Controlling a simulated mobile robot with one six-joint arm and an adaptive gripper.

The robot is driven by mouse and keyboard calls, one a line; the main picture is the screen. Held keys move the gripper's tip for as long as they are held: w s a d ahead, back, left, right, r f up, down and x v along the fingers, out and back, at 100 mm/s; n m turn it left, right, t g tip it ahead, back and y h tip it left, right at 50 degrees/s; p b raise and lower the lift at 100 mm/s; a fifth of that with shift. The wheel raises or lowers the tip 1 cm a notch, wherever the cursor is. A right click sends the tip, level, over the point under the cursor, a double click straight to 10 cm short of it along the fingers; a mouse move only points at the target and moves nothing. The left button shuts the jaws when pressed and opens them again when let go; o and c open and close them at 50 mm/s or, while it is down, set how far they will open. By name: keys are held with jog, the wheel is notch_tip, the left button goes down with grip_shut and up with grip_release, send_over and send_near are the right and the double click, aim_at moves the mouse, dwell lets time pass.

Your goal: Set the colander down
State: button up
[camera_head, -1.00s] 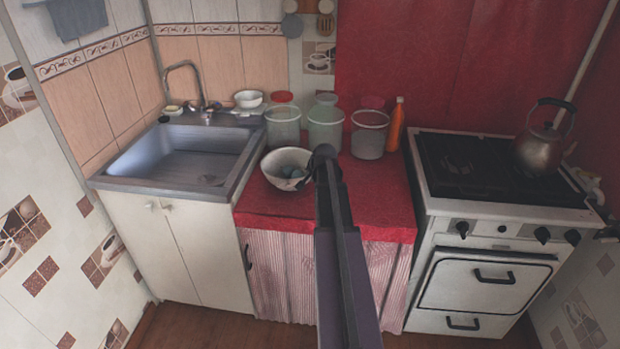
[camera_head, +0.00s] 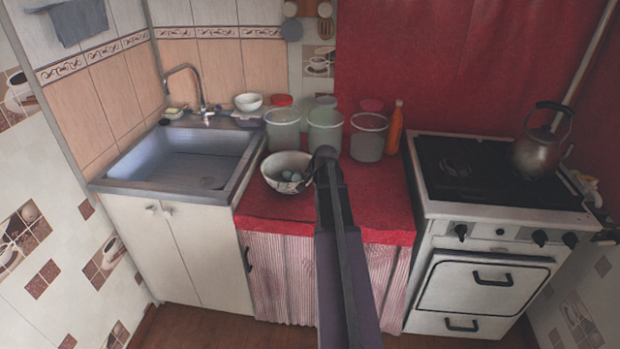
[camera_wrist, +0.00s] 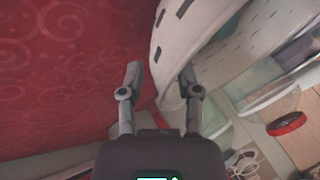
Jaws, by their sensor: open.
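The colander (camera_head: 276,184) is a white bowl with dark slots, standing on the red counter (camera_head: 375,200) left of my arm. A few pale rounded things (camera_head: 291,178) lie inside it. In the wrist view its slotted white wall (camera_wrist: 178,45) rises between and beyond my fingertips. My gripper (camera_wrist: 160,82) is open, with one finger on each side of the colander's edge; contact with the fingers cannot be made out. In the head view my arm hides most of the gripper at the colander's right side.
Several clear jars (camera_head: 325,130) and an orange bottle (camera_head: 395,128) stand behind the colander. The sink (camera_head: 185,165) is at left, with a small white bowl (camera_head: 249,102) behind it. The stove (camera_head: 500,205) with a kettle (camera_head: 540,150) is at right. The counter right of my arm is clear.

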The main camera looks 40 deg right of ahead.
jog(key=p+v, duration=0.8)
jog(key=v, duration=0.2)
jog(key=shift+s, duration=0.2)
jog(key=shift+a+r, duration=0.1)
jog(key=shift+r, duration=0.05)
dwell(0.7)
jog(key=a+f+n+g+y, duration=0.15)
jog(key=a+n, duration=0.35)
jog(key=a, duration=1.2)
jog(key=a+f+n+g+y, duration=0.1)
jog(key=a+f+n+g, duration=0.3)
jog(key=a, duration=1.3)
jog(key=s+a+r+n+g, duration=0.1)
jog(key=s+a+n, duration=0.4)
jog(key=a, duration=0.5)
jog(key=shift+s+a+r+n, duration=0.4)
jog(key=shift+s+r, duration=0.1)
jog(key=shift+s, duration=0.5)
jog(key=shift+r, duration=0.1)
jog(key=shift+r+p, duration=1)
jog(key=shift+p, duration=0.05)
